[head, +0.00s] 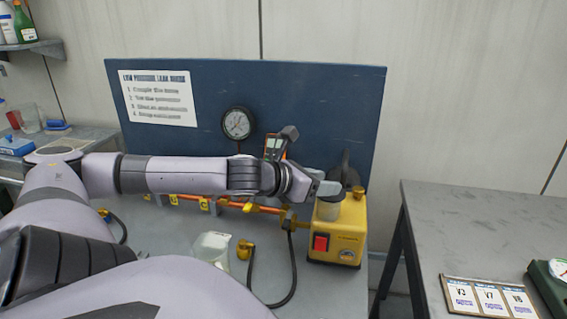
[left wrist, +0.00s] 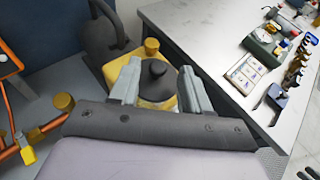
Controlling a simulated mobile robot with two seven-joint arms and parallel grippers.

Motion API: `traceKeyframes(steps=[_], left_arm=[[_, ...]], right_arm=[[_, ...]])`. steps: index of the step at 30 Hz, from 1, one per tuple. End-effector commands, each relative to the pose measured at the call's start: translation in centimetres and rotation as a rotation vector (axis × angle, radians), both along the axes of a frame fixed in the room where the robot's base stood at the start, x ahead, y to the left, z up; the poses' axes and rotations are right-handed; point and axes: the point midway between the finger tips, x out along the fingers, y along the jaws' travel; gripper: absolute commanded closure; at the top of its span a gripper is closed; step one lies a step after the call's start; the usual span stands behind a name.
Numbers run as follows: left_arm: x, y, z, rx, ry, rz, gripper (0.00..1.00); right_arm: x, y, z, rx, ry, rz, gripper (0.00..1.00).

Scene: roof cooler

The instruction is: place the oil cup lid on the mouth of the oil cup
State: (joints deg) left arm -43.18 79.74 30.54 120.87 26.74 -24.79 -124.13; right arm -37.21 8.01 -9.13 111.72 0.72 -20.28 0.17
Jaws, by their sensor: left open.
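The dark grey round lid (left wrist: 157,76) with a raised knob shows in the left wrist view. It lies over the mouth of the clear oil cup (head: 328,209), which stands on the yellow pump (head: 340,237). I cannot tell whether it is fully seated. My left gripper (head: 327,187) reaches in from the left above the cup. In the left wrist view its two fingers (left wrist: 160,69) are open, one on either side of the lid. The gripper hides most of the lid in the head view. My right gripper is not in view.
A blue panel (head: 300,90) with a round gauge (head: 238,123) stands behind the pump. A clear container (head: 211,250) and a black hose (head: 292,270) are on the bench to the left. A second table (head: 480,225) stands right, across a gap.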

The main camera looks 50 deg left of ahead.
Motion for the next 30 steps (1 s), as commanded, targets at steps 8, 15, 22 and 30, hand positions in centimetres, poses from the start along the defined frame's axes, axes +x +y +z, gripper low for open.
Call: traceKeyframes(steps=[8, 15, 22, 30], left_arm=[[-2.2, 0.4, 1.2, 0.001, 0.003, 0.003, 0.53], [-4.8, 0.7, 1.8, 0.005, 0.004, 0.003, 0.53], [-7.3, 0.9, 2.9, 0.006, 0.003, 0.004, 0.53], [-9.3, 1.1, 3.9, 0.007, 0.0, 0.004, 0.53]], right_arm=[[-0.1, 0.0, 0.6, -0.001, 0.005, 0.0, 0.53], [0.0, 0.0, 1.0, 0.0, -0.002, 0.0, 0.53], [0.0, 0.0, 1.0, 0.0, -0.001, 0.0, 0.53], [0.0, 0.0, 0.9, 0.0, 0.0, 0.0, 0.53]])
